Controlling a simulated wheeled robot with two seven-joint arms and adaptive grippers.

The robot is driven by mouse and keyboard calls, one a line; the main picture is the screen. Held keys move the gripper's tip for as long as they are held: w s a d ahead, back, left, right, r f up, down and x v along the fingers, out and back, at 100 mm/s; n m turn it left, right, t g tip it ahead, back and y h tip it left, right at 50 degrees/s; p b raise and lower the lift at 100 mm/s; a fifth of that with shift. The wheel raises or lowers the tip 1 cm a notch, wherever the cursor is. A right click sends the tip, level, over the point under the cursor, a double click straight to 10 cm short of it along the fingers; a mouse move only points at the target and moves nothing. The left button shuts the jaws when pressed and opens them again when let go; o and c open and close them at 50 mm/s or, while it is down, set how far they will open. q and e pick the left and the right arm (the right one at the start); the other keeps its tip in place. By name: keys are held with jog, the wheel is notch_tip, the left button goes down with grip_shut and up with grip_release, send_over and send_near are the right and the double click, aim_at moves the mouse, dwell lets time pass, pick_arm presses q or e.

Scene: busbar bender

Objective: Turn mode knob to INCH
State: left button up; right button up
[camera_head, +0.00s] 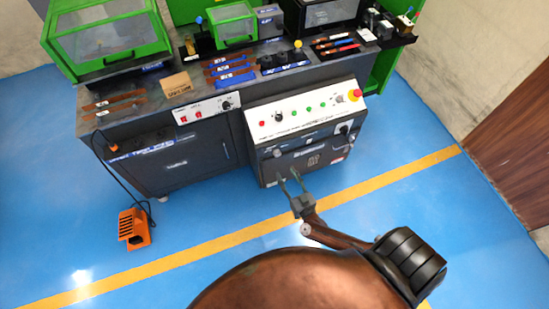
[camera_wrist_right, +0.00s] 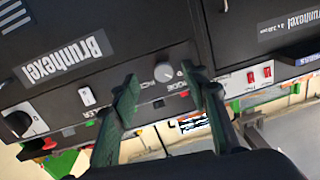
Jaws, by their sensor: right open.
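The mode knob (camera_wrist_right: 165,72) is a small round grey knob on the dark front panel, with a MODE label beside it in the upside-down right wrist view. In the head view it shows as a small knob (camera_head: 278,153) at the left of the panel's upper edge. Its pointer direction is too small to tell. My right gripper (camera_head: 291,178) is open and empty, in front of and below the knob in the head view. In the right wrist view its two fingers (camera_wrist_right: 160,74) frame the knob from either side, apparently without touching it. My left gripper is not in view.
A larger black knob (camera_wrist_right: 18,122) and a white switch (camera_wrist_right: 86,96) share the panel. The sloped white console (camera_head: 305,112) above carries buttons and a red emergency stop (camera_head: 355,95). An orange foot pedal (camera_head: 134,228) stands on the blue floor.

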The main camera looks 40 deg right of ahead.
aim_at(278, 155)
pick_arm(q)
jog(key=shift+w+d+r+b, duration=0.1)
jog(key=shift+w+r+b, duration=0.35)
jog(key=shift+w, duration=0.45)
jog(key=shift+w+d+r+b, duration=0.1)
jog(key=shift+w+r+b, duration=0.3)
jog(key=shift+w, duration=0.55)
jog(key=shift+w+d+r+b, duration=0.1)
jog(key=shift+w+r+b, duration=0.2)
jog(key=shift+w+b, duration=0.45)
pick_arm(e)
jog(key=shift+m+h, duration=0.7)
jog(key=shift+w+d+r, duration=0.3)
jog(key=shift+w+r, duration=0.05)
jog(key=shift+w, duration=1.05)
jog(key=shift+w+d+r, duration=0.25)
jog(key=shift+w+r, duration=0.15)
jog(key=shift+w, duration=1.05)
jog(key=shift+w+d+r, duration=0.3)
jog(key=shift+w+r, duration=0.05)
jog(key=shift+w, duration=1.05)
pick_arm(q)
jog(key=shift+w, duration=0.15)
pick_arm(e)
jog(key=shift+c, duration=0.3)
grip_shut()
pick_arm(q)
jog(key=shift+p, duration=0.35)
